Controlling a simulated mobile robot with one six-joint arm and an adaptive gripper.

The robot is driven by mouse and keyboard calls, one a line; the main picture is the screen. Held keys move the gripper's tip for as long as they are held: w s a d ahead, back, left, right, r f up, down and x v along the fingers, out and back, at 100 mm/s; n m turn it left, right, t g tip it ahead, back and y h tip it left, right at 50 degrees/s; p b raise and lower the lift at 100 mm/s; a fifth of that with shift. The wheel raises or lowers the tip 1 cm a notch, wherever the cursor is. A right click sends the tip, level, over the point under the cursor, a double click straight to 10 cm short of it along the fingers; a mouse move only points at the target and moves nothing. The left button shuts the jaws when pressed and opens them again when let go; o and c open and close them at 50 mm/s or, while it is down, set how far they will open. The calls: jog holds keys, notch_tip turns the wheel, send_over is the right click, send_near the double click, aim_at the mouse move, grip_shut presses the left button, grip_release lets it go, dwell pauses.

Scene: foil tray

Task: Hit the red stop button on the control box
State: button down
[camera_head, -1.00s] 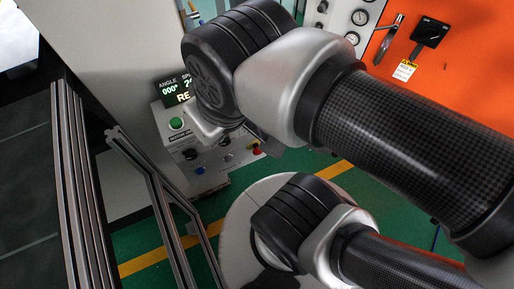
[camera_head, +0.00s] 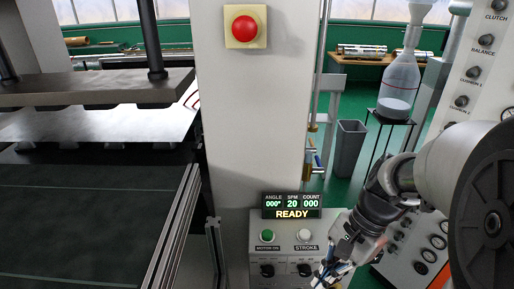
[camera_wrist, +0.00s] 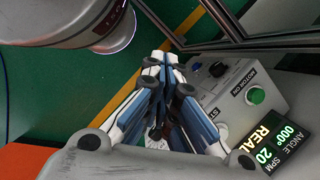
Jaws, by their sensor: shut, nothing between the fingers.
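A red mushroom button (camera_head: 245,30) on a square pale-yellow plate is on the grey column, well above the control box. The grey control box (camera_head: 280,236) has a green MOTOR ON button (camera_head: 267,236), a white STROKE button (camera_head: 304,235) and black knobs below. My gripper (camera_head: 323,274) is shut and empty, at the right front of the box and far below the red button. In the wrist view, my gripper (camera_wrist: 165,62) points past the box's face, hiding part of it. The green button (camera_wrist: 256,95) shows there. I cannot tell whether the fingers touch the box.
A READY display (camera_head: 292,206) tops the box. The press bed (camera_head: 80,220) and a metal rail (camera_head: 172,235) stand left of the column. A grey panel with knobs (camera_head: 475,72) stands right, beyond a bin (camera_head: 348,148). The column's face below the red button is clear.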

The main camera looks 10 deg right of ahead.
jog(key=s+d+f+m+t+y+b, duration=0.1)
jog(key=s+d+f+m+t, duration=0.2)
jog(key=f+m, duration=0.7)
jog(key=s+d+f+m+t+y+b, duration=0.1)
jog(key=s+d+f+m+t+y, duration=0.1)
jog(key=d+f+m+t, duration=0.5)
jog(key=s+d+f+m+t+y+b, duration=0.1)
jog(key=s+d+f+m+t, duration=0.3)
jog(key=f+m, duration=1.1)
jog(key=shift+s+d+f+m+t+y, duration=0.35)
jog(key=shift+d+m+t, duration=0.35)
jog(key=shift+d+t, duration=0.45)
jog(key=shift+w+r, duration=0.15)
jog(key=shift+w, duration=0.1)
jog(key=w+d+b+x, duration=0.1)
jog(key=d+b+x, duration=0.1)
jog(key=x, duration=1)
jog(key=shift+w, duration=0.45)
